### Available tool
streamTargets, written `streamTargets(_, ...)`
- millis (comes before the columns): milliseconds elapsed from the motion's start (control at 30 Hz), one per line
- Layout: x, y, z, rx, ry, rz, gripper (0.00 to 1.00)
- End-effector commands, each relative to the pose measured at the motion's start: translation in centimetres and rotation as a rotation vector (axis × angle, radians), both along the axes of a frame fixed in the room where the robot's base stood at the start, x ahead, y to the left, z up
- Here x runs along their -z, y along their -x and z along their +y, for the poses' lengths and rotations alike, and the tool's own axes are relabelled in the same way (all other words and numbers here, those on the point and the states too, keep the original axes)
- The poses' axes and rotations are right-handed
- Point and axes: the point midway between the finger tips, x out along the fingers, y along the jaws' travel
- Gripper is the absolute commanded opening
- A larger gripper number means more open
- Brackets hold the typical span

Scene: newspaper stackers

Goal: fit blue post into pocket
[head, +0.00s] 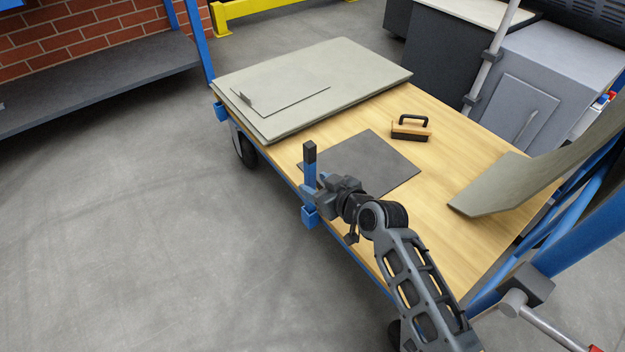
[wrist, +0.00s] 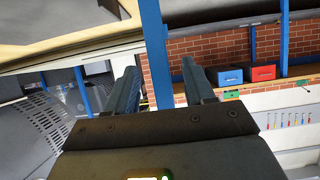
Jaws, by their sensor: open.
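The blue post (head: 309,174) with a black top stands roughly upright at the near long edge of the cart. The blue pocket (head: 309,217) is on the cart's side directly below the post. My gripper (head: 312,191) is at the post's lower part and hides where the post meets the pocket, so I cannot tell how deep it sits. In the wrist view, my gripper's two fingers (wrist: 160,88) are open, spread apart on either side of the blue post (wrist: 156,55). A gap shows between the post and each finger.
The wooden cart deck (head: 445,115) bears a dark square mat (head: 385,165), a wooden-backed brush (head: 411,131) and a stack of grey boards (head: 365,75). A bent grey panel (head: 500,182) stands at the right. Open floor (head: 130,230) lies left of the cart.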

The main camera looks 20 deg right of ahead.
Motion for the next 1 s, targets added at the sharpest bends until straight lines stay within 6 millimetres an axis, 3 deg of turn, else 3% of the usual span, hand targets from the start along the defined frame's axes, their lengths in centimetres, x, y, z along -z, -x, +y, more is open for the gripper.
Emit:
streamTargets(200,-2.3,4.3,-0.8,0.002,-0.001,0.000,0.53)
streamTargets(400,-3.6,7.1,-1.4,0.000,0.000,-0.001,0.53)
streamTargets(600,-4.2,8.3,-1.6,-0.001,-0.001,-0.001,0.53)
streamTargets(1000,-4.2,8.3,-1.6,0.000,0.000,-0.001,0.53)
